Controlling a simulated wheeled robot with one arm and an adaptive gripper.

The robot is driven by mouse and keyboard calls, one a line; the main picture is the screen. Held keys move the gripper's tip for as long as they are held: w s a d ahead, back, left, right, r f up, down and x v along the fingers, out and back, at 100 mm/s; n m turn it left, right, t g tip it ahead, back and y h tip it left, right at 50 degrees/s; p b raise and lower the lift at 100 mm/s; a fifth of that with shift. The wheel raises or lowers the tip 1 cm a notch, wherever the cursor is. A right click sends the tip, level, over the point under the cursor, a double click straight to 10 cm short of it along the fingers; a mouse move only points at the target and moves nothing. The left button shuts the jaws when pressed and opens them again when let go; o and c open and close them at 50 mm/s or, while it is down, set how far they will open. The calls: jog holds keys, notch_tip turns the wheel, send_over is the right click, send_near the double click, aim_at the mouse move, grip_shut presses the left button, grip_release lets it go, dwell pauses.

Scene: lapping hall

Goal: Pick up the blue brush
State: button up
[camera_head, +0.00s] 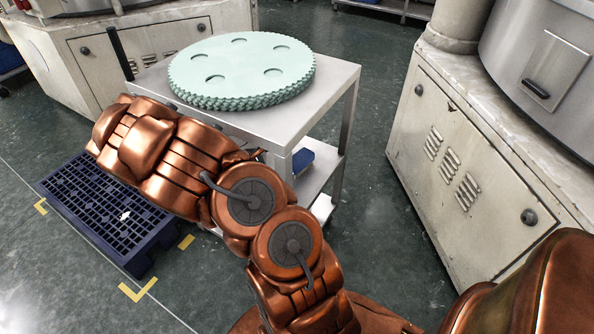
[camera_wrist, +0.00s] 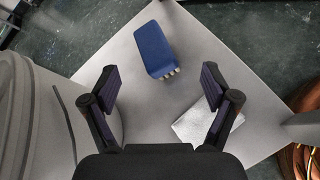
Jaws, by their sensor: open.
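The blue brush (camera_wrist: 153,47) lies on a pale grey shelf (camera_wrist: 225,45) in the wrist view, a little above the picture's middle. It is a blue block with a row of pale bristle tufts at its near end. My gripper (camera_wrist: 160,78) is open, its two dark fingers spread to either side, with the brush beyond and between the tips. Nothing is held. In the head view a blue block (camera_head: 303,159), likely the brush, shows partly on the lower shelf of a white stand (camera_head: 352,95). My arm hides my gripper there.
A folded white cloth (camera_wrist: 192,128) lies near the right finger. A large grey ribbed round object (camera_wrist: 28,110) stands close at left. Pale green toothed discs (camera_head: 241,68) lie on the stand's top. A dark blue pallet (camera_head: 75,200) and grey machine cabinets (camera_head: 460,150) flank the stand.

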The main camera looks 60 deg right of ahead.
aim_at(298, 159)
jog(key=d+f+n, duration=0.1)
jog(key=d+n, duration=0.1)
jog(key=d+f+n+t+h+b, duration=0.1)
jog(key=f+n, duration=0.1)
jog(key=d+f+n, duration=0.2)
jog(key=shift+w+d+h, duration=0.3)
jog(key=shift+d, duration=0.05)
jog(key=shift+b+x, duration=0.9)
jog(key=shift+x, duration=2.8)
jog(key=shift+f, duration=0.15)
jog(key=c, duration=1.3)
